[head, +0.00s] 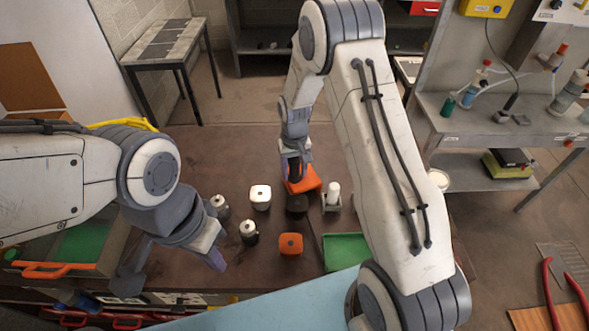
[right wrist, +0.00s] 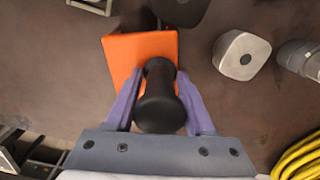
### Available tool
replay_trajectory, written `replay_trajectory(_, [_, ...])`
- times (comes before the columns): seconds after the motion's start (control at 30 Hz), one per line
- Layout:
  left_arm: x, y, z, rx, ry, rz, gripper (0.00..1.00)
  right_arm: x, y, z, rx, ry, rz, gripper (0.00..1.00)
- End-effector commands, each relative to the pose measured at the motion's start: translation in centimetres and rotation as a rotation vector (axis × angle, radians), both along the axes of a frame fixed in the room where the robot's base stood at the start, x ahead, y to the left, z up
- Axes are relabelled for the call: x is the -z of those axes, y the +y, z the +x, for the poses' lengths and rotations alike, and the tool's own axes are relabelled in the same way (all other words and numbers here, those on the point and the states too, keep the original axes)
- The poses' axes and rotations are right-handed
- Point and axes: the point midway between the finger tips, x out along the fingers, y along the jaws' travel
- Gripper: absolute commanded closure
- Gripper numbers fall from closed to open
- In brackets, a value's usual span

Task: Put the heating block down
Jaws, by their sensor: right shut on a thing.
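My right gripper (head: 294,160) reaches down to the far middle of the brown table. It is shut on a black cylindrical piece (right wrist: 160,105), with one purple finger on each side. An orange square block (right wrist: 125,50) shows directly below this piece; it is also in the head view (head: 305,181). I take the two together as the heating block, but cannot tell if they are joined, or if the orange part touches the table. My left gripper (head: 217,261) hangs over the table's near left; its fingers are too foreshortened to read.
Near the held piece stand a dark round block (head: 297,205), a white block (head: 260,196), two metal canisters (head: 248,232), another orange block (head: 290,243) and a white cylinder in a holder (head: 332,192). A green tray (head: 345,250) lies nearer. The table behind the white block is clear.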

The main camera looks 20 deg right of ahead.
Motion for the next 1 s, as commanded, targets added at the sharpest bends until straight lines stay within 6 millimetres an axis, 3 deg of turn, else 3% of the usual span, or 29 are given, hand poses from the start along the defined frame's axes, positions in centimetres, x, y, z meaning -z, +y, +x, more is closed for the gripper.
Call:
replay_trajectory(0.2, [0.3,0.0,0.0,0.000,0.000,0.000,1.00,0.3,0.0,0.1,0.000,-0.003,0.000,1.00])
replay_trajectory(0.23, [0.2,0.0,0.0,-0.001,0.000,0.000,1.00,0.2,0.0,0.0,0.000,0.000,0.000,0.35])
replay_trajectory(0.3, [0.2,0.0,0.0,-0.001,0.000,0.000,1.00,0.2,0.0,0.0,0.000,0.000,0.000,0.16])
replay_trajectory(0.73, [0.5,0.0,0.0,-0.001,0.000,0.000,1.00,-0.7,0.0,0.1,0.000,-0.004,0.000,0.16])
replay_trajectory(1.0, [2.5,0.0,0.0,-0.004,0.000,0.000,1.00,-5.9,0.0,0.2,0.000,-0.009,0.001,0.16])
